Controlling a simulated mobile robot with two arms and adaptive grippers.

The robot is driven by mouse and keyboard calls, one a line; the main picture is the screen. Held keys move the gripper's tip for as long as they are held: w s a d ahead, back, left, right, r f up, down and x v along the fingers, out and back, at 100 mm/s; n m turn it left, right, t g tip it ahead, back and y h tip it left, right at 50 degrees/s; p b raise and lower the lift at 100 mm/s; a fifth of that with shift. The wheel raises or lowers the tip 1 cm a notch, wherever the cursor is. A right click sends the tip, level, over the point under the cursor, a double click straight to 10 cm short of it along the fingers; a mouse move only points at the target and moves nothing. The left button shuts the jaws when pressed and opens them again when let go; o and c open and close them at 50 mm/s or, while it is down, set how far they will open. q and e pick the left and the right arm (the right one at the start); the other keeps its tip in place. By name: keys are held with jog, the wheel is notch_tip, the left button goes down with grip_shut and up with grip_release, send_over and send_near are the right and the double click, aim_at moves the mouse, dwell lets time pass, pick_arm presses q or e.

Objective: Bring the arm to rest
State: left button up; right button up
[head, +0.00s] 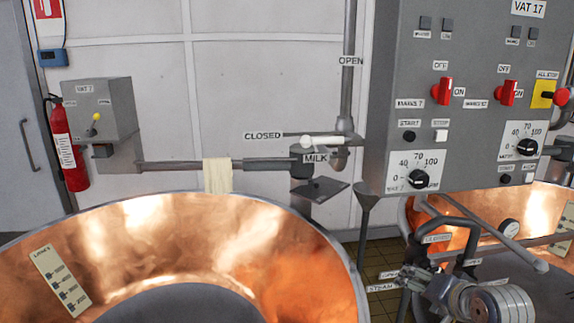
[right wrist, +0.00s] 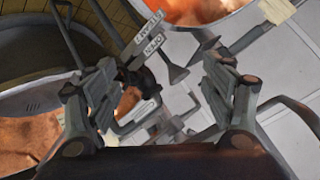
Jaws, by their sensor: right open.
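My right gripper (head: 418,284) is at the lower right of the head view, in front of the gap between the two copper vats. It sits near the steam pipework (head: 452,228) with its small OPEN, CLOSED and STEAM labels. In the right wrist view its two fingers stand wide apart, and the gripper (right wrist: 160,70) holds nothing. Labelled pipework (right wrist: 148,45) shows between and beyond the fingers; I cannot tell whether they touch it. My left gripper is not in view.
A large copper vat (head: 150,225) fills the lower left, and a second vat (head: 535,205) stands at right. A grey control box (head: 450,90) with red switches hangs above. A milk pipe (head: 190,165) with a white cloth (head: 217,175) crosses behind the left vat.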

jog(key=s+a+f+n+g, duration=0.2)
jog(key=s+f, duration=0.5)
jog(key=s+a+f+n+g, duration=0.1)
jog(key=s+a+f+n, duration=0.2)
jog(key=s+f, duration=0.45)
jog(key=s+a+f+n+g, duration=0.2)
jog(key=s+f, duration=0.2)
jog(key=s, duration=0.5)
jog(key=s+a+f+n+g, duration=0.2)
jog(key=s+f, duration=0.2)
jog(key=s, duration=0.5)
notch_tip(320, 180, down, 31)
jog(key=s+g+b, duration=0.1)
jog(key=b, duration=0.4)
jog(key=s+d+f+b, duration=0.1)
jog(key=s+f+b, duration=0.1)
jog(key=s+f, duration=0.6)
jog(key=s+d+f+g+b, duration=0.1)
jog(key=s+d+f+b, duration=0.1)
jog(key=s+f, duration=0.7)
notch_tip(320, 180, down, 4)
jog(key=shift+s+r+n+b, duration=0.15)
jog(key=shift+n+b, duration=0.25)
jog(key=shift+b, duration=0.05)
